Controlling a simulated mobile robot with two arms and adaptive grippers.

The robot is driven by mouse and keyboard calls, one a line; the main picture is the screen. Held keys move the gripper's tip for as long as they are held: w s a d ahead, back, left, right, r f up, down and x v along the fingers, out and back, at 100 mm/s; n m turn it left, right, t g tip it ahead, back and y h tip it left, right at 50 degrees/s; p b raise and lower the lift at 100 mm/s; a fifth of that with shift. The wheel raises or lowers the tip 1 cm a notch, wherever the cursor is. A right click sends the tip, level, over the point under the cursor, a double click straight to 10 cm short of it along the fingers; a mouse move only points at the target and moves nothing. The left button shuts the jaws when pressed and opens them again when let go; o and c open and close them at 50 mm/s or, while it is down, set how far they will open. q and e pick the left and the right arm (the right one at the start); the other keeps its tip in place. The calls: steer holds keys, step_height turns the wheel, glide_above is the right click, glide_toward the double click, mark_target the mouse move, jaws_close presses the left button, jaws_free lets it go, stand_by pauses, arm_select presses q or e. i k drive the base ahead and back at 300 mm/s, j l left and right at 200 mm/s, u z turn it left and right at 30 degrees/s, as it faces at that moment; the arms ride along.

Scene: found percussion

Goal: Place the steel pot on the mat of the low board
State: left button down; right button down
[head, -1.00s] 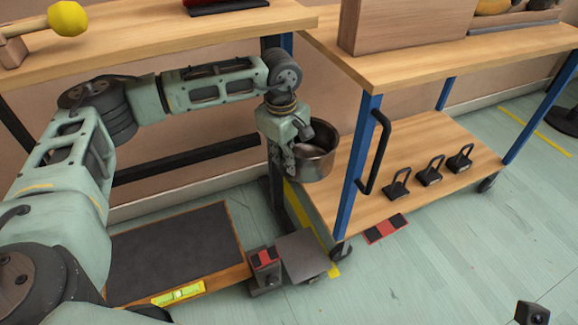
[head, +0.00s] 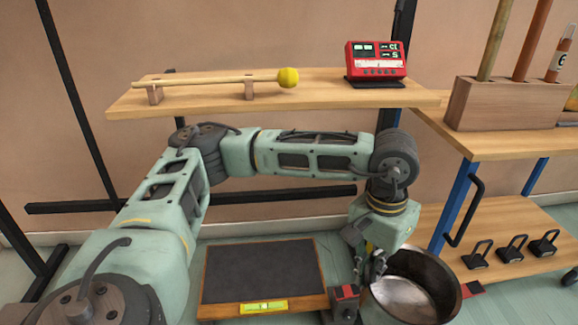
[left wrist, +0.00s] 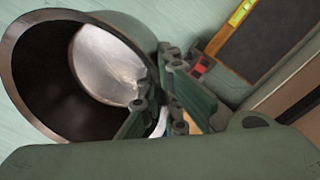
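The steel pot (head: 432,278) is round and open at the top, at the lower right of the head view. It fills the left of the left wrist view (left wrist: 62,100), its open mouth facing the camera. My left gripper (head: 377,266) is shut on the pot's near-left wall, with its fingers (left wrist: 165,95) at the rim. The low board (head: 226,311) lies on the floor to the left of the pot, with a dark mat (head: 262,268) on it. The mat is bare and also shows in the left wrist view (left wrist: 272,38). My right gripper is out of view.
A yellow-green level (head: 263,306) sits on the board's front edge. A red-and-black block (head: 345,296) stands between board and pot. A shelf (head: 210,95) with a yellow-headed mallet (head: 288,77) is above. A cart (head: 485,145) with padlock-like weights (head: 512,248) stands right.

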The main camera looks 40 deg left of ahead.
mark_target(254, 269)
steer(key=i+l+u, duration=0.35)
steer(key=l, duration=0.15)
steer(key=i+l+u, duration=0.2)
steer(key=i+j+u, duration=0.1)
steer(key=u, duration=0.25)
steer(key=i+j+u, duration=0.1)
steer(key=u, duration=0.25)
steer(key=i+u, duration=0.2)
steer(key=u, duration=0.2)
steer(key=i, duration=0.45)
